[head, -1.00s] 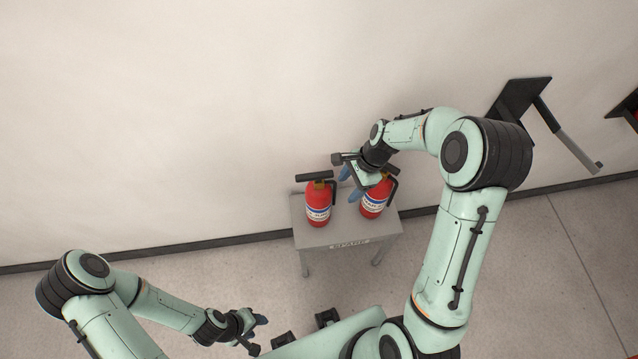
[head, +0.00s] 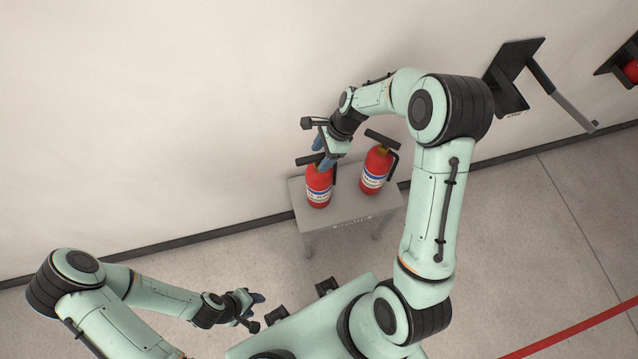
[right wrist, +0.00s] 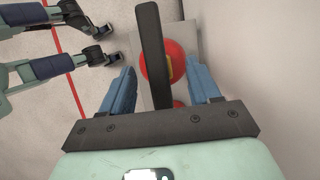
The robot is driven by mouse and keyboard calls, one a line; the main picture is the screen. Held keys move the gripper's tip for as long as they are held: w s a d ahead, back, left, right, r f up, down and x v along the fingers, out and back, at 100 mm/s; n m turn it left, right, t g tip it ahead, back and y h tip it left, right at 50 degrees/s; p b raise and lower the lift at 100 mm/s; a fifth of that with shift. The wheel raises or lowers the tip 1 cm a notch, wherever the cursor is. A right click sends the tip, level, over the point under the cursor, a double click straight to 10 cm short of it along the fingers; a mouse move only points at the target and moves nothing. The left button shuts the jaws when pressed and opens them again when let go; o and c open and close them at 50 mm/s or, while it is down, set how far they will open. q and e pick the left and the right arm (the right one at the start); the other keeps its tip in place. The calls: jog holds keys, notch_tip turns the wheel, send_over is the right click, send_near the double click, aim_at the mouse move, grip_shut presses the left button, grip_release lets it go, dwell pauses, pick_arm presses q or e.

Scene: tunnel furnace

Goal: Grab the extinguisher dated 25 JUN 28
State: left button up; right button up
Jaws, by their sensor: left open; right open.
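Two red fire extinguishers with black handles and white-and-blue labels stand upright on a small grey table (head: 345,236). The left extinguisher (head: 319,192) is under my right gripper (head: 323,156); the right extinguisher (head: 375,172) stands beside it, apart. The label dates are too small to read surely. My right gripper is open, its blue fingers at the top of the left extinguisher. In the right wrist view, the red top of an extinguisher (right wrist: 176,62) and its black handle (right wrist: 151,50) show between the open fingers. My left gripper (head: 254,308) is open and empty, low and away from the table.
The table stands close to a pale wall (head: 150,120). A black wall bracket (head: 510,75) with a grey bar sticks out at the right, and another bracket (head: 620,62) holds something red. Open floor (head: 520,230) lies right of the table, with a red line (head: 575,327).

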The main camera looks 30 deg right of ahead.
aim_at(317, 163)
jog(key=x, duration=0.4)
jog(key=shift+a, duration=0.1)
grip_shut()
dwell(1.2)
jog(key=shift+w+r, duration=0.1)
jog(key=shift+w, duration=0.05)
